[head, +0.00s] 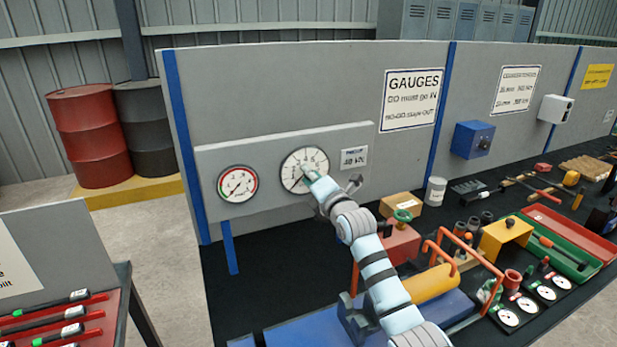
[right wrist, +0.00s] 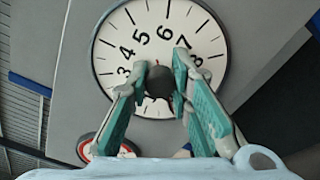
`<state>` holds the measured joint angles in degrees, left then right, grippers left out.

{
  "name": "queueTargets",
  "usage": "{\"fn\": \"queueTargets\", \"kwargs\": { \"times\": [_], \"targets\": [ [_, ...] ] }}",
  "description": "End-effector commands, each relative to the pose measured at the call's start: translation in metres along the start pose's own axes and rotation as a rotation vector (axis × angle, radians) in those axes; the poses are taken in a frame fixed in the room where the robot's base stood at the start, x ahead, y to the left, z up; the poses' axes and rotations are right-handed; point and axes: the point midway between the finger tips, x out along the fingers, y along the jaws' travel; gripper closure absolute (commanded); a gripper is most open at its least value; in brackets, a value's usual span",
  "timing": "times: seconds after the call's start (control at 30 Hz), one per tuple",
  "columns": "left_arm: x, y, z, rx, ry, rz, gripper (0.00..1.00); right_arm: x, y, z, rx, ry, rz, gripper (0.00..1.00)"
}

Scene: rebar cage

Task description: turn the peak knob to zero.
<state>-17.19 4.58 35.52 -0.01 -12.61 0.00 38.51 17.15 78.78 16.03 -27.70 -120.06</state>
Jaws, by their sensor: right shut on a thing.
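The large white gauge (head: 293,163) is mounted on a grey board, with black numerals around its dial. In the right wrist view the dial (right wrist: 125,55) fills the upper middle, turned so that its numerals read tilted. The dark round peak knob (right wrist: 159,80) stands at the dial's centre, with a small red pointer tip just above it. My right gripper (head: 309,174) reaches up to the dial from below. Its two teal fingers (right wrist: 161,72) are shut on the knob from both sides. They hide the lower dial and part of the pointer. My left gripper is not in view.

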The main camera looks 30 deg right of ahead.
Motion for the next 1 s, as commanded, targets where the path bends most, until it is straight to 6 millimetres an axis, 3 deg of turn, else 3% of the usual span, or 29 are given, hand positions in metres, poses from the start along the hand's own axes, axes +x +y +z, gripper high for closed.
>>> {"fn": "queueTargets", "kwargs": {
  "times": [0.53,0.57,0.7,1.0],
  "targets": [
    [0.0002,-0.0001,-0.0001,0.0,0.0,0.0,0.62,0.0001,0.0008,0.0004,-0.03,-0.001,0.001,1.0],
    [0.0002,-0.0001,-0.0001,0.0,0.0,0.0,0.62,0.0001,0.0008,0.0004,-0.03,-0.001,0.001,0.79],
    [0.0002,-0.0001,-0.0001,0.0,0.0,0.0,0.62,0.0001,0.0005,0.0002,-0.029,0.0,0.001,0.6],
    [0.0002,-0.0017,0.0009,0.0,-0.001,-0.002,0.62,-0.0014,-0.0001,0.0002,-0.03,0.0,0.0,0.6]
  ]
}}
